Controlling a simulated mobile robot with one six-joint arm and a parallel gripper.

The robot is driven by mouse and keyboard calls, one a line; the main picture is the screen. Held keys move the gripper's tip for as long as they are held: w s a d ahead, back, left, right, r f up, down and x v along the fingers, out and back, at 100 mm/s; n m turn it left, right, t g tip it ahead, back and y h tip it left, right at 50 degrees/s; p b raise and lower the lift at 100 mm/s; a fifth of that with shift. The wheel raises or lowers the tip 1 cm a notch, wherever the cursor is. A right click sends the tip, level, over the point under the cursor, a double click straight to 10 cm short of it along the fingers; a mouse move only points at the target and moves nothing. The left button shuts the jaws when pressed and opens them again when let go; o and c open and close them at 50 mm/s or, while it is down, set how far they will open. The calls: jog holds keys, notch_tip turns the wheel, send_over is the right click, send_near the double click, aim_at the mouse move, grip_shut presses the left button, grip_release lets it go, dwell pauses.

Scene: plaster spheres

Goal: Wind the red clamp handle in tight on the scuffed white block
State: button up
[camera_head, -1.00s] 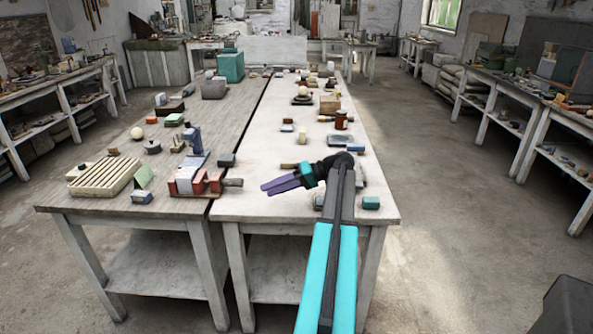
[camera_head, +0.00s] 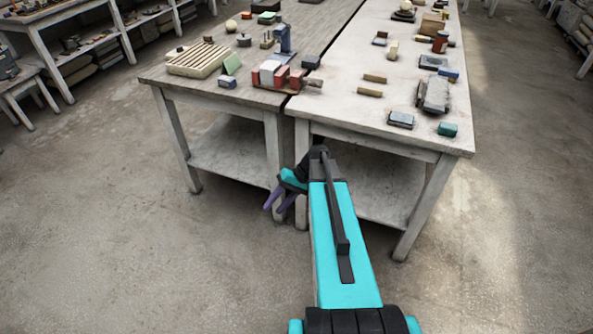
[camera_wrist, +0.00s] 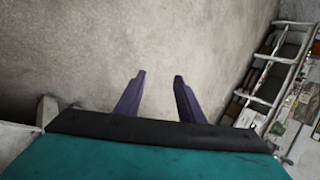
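The red clamp (camera_head: 276,77) sits near the front edge of the left wooden bench in the head view. A pale block (camera_head: 268,70) shows between its red parts; scuffs are too small to tell. The clamp's handle (camera_head: 313,83) sticks out to the right, across the gap between the benches, and looks dull reddish brown. My gripper (camera_head: 274,206) is in front of the benches, appearing below the tabletops and well apart from the clamp. In the wrist view its two purple fingers (camera_wrist: 158,79) are spread with nothing between them. The clamp is not in the wrist view.
A slatted wooden rack (camera_head: 198,60) and a green card (camera_head: 232,63) are left of the clamp. A dark block (camera_head: 311,62) sits close behind the handle. The pale right bench (camera_head: 340,105) is mostly bare near the handle. Bench legs stand near my gripper.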

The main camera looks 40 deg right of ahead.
jog(key=s+a+f+g+h+b, duration=0.1)
jog(key=s+a+f+g, duration=0.3)
jog(key=a+f, duration=0.55)
jog(key=s+a+f+n+g+h+b, duration=0.1)
jog(key=s+a+f+n+h+b, duration=0.1)
jog(key=s+a+f, duration=0.3)
jog(key=s+a+f+n+g+h+b, duration=0.2)
jog(key=s+a+f+h, duration=0.2)
jog(key=s+f, duration=0.8)
jog(key=s+a, duration=0.2)
jog(key=s, duration=0.4)
jog(key=shift+s+f+g+h, duration=0.25)
jog(key=shift+s+g+h, duration=0.05)
jog(key=shift+s, duration=0.05)
jog(key=shift+c, duration=0.5)
jog(key=shift+a, duration=0.1)
